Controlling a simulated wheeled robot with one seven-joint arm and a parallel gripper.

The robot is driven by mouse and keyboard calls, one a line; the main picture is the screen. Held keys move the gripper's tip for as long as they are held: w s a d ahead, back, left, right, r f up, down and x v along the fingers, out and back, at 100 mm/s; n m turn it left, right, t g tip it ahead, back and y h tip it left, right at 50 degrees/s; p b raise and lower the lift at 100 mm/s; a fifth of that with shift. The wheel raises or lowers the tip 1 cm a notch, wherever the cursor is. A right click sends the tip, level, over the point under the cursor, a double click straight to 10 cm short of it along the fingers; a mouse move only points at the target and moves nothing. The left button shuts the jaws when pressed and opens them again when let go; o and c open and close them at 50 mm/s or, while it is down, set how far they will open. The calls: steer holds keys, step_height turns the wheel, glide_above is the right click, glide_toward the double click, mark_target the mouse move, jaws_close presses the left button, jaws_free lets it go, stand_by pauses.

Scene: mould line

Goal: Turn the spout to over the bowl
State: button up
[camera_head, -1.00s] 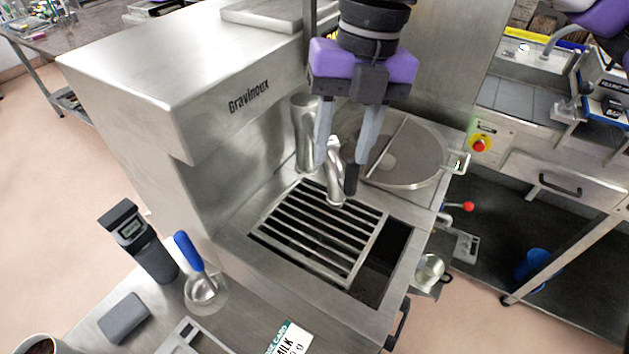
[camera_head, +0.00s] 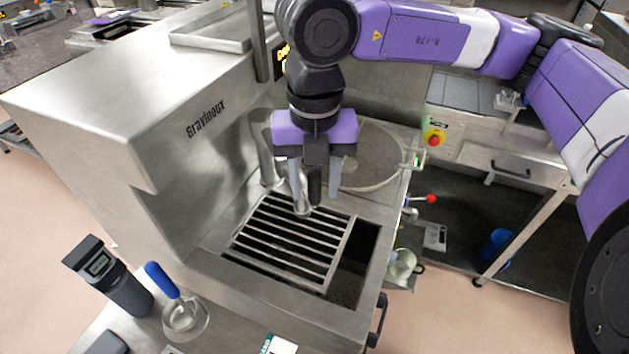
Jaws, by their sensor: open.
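The steel spout (camera_head: 303,208) comes from the upright steel pipe (camera_head: 264,160) on the front of the machine, and its end hangs over the back edge of the slotted grate (camera_head: 290,243). A black piece (camera_head: 315,190), which looks like the spout's handle, shows beside its end. The round bowl (camera_head: 368,160) is behind and to the right, partly hidden by my gripper. My gripper (camera_head: 315,192) points down with its jaws open, one finger on either side of the black piece in this view. I cannot tell if they touch it. Part of the spout is hidden behind the fingers.
The machine's tall steel housing (camera_head: 130,90) stands to the left. A dark open well (camera_head: 356,262) lies right of the grate. A red emergency button (camera_head: 433,137) is at the right. A scoop with a blue handle (camera_head: 162,280) and a dark handheld device (camera_head: 115,280) are at front left.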

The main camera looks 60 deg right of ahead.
steer(key=shift+f, duration=0.45)
jaws_close()
stand_by(1.1)
